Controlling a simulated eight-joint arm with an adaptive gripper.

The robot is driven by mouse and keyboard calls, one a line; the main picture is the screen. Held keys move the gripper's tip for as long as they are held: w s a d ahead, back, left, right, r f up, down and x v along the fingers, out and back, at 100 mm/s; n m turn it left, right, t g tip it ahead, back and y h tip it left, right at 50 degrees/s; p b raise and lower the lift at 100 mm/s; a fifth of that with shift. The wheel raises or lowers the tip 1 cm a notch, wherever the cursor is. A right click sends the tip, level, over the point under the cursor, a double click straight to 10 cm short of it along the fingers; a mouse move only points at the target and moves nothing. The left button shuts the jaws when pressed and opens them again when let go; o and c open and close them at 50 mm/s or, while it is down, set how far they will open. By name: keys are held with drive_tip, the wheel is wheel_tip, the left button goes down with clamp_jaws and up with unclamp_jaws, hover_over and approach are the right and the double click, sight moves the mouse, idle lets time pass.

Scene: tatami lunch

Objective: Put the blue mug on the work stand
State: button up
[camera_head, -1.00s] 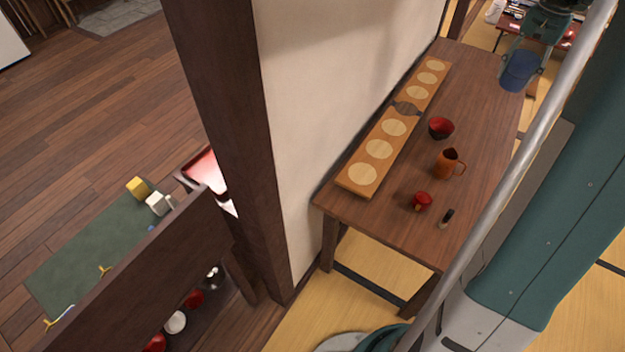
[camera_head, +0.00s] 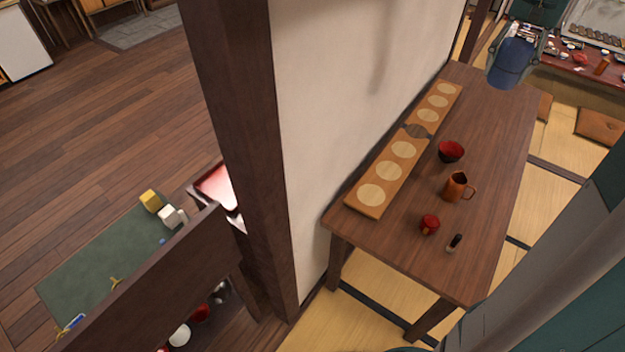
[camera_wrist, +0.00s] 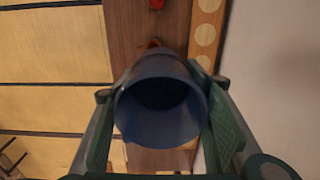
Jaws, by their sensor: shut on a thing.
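The blue mug (camera_head: 512,66) is held in my gripper (camera_head: 515,50) at the far end of the brown wooden table (camera_head: 490,130). In the wrist view, the mug (camera_wrist: 160,112) sits between the two green fingers of my gripper (camera_wrist: 162,92), its round dark opening facing the camera. The mug appears above the table; its exact height is unclear. A long wooden board (camera_head: 415,131) with several pale round spots lies along the table's wall side. I cannot tell whether the table or this board is the work stand.
On the table stand a dark bowl with red inside (camera_head: 451,151), an orange-brown pitcher (camera_head: 457,187), a red mug (camera_head: 429,224) and a small dark object (camera_head: 455,243). A white wall (camera_head: 350,90) runs close along the left side. The table's right side is mostly bare.

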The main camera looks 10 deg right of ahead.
drive_tip(key=s+a+r+m+p, duration=0.1)
drive_tip(key=s+a+r+p, duration=0.15)
drive_tip(key=a, duration=0.95)
drive_tip(key=s+a+r+m+p, duration=0.1)
drive_tip(key=a+r+p, duration=0.2)
drive_tip(key=a, duration=0.8)
drive_tip(key=s+a+r+m+p, duration=0.1)
drive_tip(key=a+r+p, duration=0.15)
drive_tip(key=a, duration=0.95)
drive_tip(key=s+a+f+m+p, duration=0.1)
drive_tip(key=s+a+f, duration=0.1)
drive_tip(key=s+a, duration=1)
drive_tip(key=s+a+f+m+p, duration=0.1)
drive_tip(key=s+a+f, duration=0.2)
drive_tip(key=s+a, duration=0.95)
drive_tip(key=w+a+f+n+b, duration=0.2)
drive_tip(key=w+a+f, duration=0.3)
drive_tip(key=a, duration=0.8)
drive_tip(key=w+a+f+n+b, duration=0.2)
drive_tip(key=w+a+f+n, duration=0.3)
drive_tip(key=a, duration=0.8)
drive_tip(key=w+a+f+b, duration=0.25)
drive_tip(key=a+f, duration=0.45)
drive_tip(key=a, duration=0.6)
drive_tip(key=a+f+n+b, duration=0.4)
drive_tip(key=a+f+n, duration=0.1)
drive_tip(key=a+f, duration=2.1)
drive_tip(key=shift+a+f, duration=0.4)
drive_tip(key=shift+f, duration=0.3)
drive_tip(key=shift+s, duration=0.1)
